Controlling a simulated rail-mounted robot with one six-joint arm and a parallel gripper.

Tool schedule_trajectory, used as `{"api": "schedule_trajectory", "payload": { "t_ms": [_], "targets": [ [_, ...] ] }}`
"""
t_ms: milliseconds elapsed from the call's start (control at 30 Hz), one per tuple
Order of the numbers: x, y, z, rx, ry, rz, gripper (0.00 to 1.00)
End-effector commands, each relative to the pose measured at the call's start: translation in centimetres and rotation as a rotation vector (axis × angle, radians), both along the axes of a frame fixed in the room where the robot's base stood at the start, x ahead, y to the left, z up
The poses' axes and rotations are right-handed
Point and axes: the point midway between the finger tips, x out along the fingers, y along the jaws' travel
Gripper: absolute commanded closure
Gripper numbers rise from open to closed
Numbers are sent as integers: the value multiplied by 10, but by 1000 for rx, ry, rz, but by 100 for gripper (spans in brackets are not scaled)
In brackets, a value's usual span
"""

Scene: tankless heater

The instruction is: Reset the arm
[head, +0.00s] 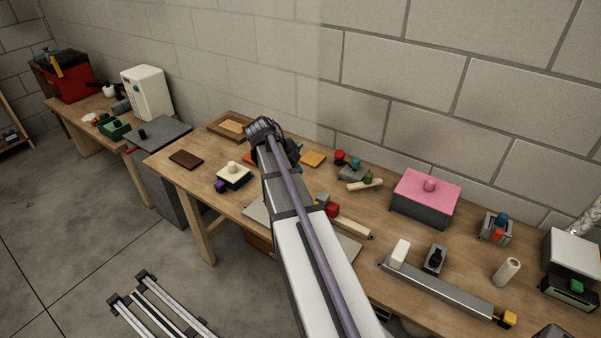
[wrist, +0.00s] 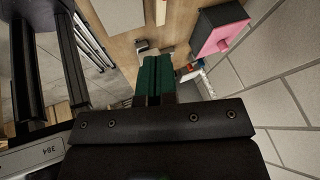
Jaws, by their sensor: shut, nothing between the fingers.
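My arm reaches up and away over the long wooden workbench (head: 205,143) in the head view, its wrist bent near the back wall. My gripper (wrist: 157,66) shows in the wrist view as two dark green fingers pressed together, with nothing between them. In the head view the fingers are mostly hidden behind my wrist. The gripper is above the bench and touches nothing that I can make out.
Around my arm are a wooden tray (head: 228,124), a dark brown block (head: 186,160), a cream-topped box (head: 233,175), an orange block (head: 313,158) and a pink-lidded box (head: 425,200). A long grey rail (head: 440,288) lies at the right. The block wall (head: 400,70) stands close behind.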

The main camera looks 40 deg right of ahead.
Motion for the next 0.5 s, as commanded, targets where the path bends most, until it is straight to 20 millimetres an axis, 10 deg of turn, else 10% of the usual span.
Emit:
{"api": "schedule_trajectory", "payload": {
  "t_ms": [267, 500],
  "targets": [
    [0, 0, -2, 12, 21, 40, 100],
    [-13, 26, -11, 284, 280, 744, 100]
  ]
}}
